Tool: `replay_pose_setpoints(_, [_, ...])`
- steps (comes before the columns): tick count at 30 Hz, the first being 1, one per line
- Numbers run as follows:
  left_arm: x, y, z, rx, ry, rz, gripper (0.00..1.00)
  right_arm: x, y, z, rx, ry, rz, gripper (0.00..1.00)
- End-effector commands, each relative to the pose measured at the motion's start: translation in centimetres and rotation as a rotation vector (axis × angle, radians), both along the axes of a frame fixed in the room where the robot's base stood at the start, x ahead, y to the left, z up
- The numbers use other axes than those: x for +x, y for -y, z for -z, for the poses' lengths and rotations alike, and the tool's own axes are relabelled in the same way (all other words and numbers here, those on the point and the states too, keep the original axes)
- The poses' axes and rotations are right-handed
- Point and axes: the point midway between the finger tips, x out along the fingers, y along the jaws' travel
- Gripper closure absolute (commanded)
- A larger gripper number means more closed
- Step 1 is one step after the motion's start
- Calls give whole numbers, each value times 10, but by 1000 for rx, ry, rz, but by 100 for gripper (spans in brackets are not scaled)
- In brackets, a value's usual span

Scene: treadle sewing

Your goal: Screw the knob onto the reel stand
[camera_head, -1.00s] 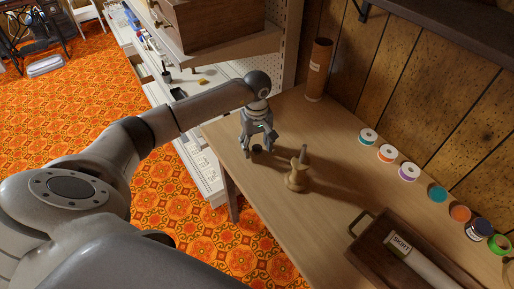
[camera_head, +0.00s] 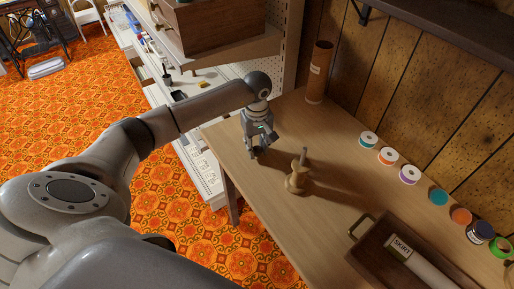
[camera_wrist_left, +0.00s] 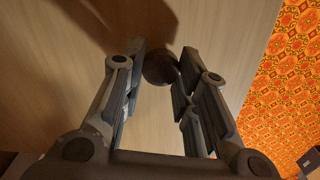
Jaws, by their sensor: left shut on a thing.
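The reel stand (camera_head: 295,181) is a light wooden turned piece with a thin upright post, standing on the table in the head view. My left gripper (camera_head: 257,152) points down at the table just left of the stand, apart from it. It is shut on the knob (camera_wrist_left: 160,68), a small dark round piece between the fingertips in the left wrist view. In the head view the fingers mostly hide the knob. It is at or close to the table surface; any gap cannot be told. My right gripper is not in view.
A row of thread spools (camera_head: 409,175) lies along the wall side. A dark tray (camera_head: 368,262) with a labelled roll is at the lower right. A brown tube (camera_head: 319,72) stands at the back. The table (camera_head: 330,135) is clear around the stand.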

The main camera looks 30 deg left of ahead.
Motion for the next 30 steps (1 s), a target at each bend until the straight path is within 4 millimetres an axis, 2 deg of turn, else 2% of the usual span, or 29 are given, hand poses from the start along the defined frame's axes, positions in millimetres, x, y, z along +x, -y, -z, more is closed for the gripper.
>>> replay_pose_setpoints(6, [-2,1,-30,2,5,3,81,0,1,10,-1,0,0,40])
replay_pose_setpoints(15, [-51,24,-89,2,4,6,81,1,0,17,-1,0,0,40])
replay_pose_setpoints(24, [-102,49,-113,0,3,4,81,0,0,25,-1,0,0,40])
replay_pose_setpoints(30, [-121,58,-122,1,1,2,81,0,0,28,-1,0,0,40])
